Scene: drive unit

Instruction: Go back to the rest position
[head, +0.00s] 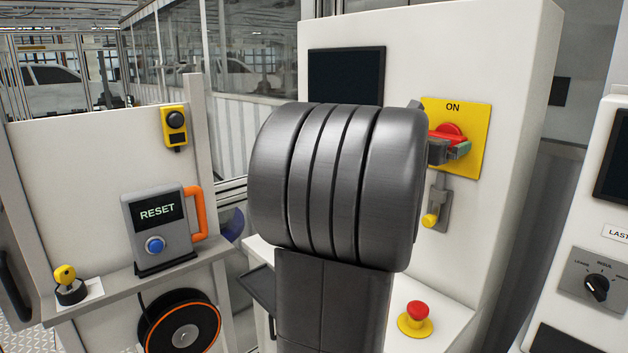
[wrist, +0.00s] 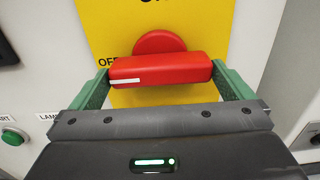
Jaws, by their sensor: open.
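My gripper (wrist: 163,88) is open, with its two green fingers on either side of the red rotary handle (wrist: 160,70) in the wrist view. The handle lies nearly level, with a white line at its left end beside the letters OFF. Whether the fingers touch it I cannot tell. In the head view my gripper (head: 452,152) is at the red switch (head: 448,131) on the yellow plate (head: 476,118) marked ON. My own dark arm covers the middle of that view and hides part of the cabinet.
A yellow-knobbed latch (head: 432,215) hangs below the plate. A red emergency button (head: 416,316) stands on the cabinet's shelf. At left are the RESET box (head: 158,232) with an orange handle, a yellow key switch (head: 68,283) and a cable reel (head: 180,325). A panel with a selector knob (head: 597,287) is at right.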

